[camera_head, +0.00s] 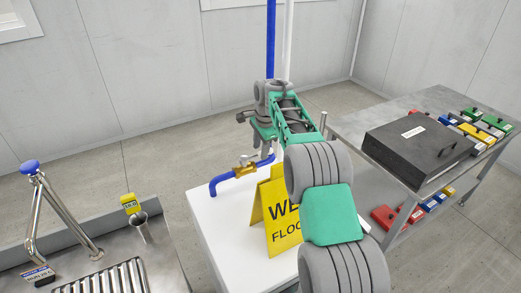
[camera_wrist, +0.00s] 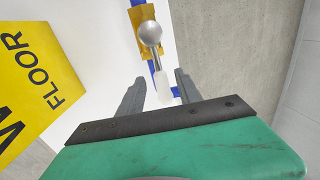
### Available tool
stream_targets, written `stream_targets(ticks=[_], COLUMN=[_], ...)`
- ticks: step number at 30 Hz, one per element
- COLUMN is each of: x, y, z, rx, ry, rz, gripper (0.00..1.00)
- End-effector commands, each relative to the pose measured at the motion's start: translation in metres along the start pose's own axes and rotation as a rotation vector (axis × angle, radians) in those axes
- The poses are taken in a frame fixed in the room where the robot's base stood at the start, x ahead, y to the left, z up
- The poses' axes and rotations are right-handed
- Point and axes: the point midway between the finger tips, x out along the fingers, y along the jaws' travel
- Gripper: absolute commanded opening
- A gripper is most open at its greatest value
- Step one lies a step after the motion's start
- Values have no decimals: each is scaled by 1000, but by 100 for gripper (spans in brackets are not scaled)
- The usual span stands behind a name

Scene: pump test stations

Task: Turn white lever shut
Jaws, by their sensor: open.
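The brass valve (camera_head: 243,168) sits on a blue pipe (camera_head: 222,181) above a white-topped stand (camera_head: 217,222). In the wrist view the valve (camera_wrist: 140,17) is at the top, with a round silver knob (camera_wrist: 149,33) in front. The white lever (camera_wrist: 161,86) runs from the knob down towards my gripper (camera_wrist: 160,78). My gripper is open, and the lever's end shows between its two fingers, apparently touching neither. Whether the lever is deep between the fingers I cannot tell. In the head view my gripper (camera_head: 268,150) is right of the valve and the lever is mostly hidden.
A yellow wet-floor sign (camera_head: 281,222) stands close on the stand, also left in the wrist view (camera_wrist: 32,75). Tall blue (camera_head: 270,35) and white (camera_head: 288,40) pipes rise behind my arm. A bench with a dark case (camera_head: 418,143) is right; a metal sink unit (camera_head: 105,278) is left.

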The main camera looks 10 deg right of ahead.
Motion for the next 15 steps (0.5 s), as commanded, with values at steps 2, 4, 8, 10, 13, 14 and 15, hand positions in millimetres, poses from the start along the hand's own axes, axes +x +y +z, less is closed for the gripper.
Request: stream_targets(ticks=[2, 4, 8, 10, 13, 14, 15], x=[8, 13, 15, 15, 15, 15, 15], y=[0, 0, 0, 0, 0, 0, 0], z=[0, 0, -1, -1, -1, -1, -1], rx=[1, 1, 0, 0, 1, 1, 1], ry=[1, 1, 1, 1, 1, 1, 1], rz=[-1, -1, -2, -2, -2, -2, -2], gripper=[41, 41, 41, 41, 37, 34, 31])
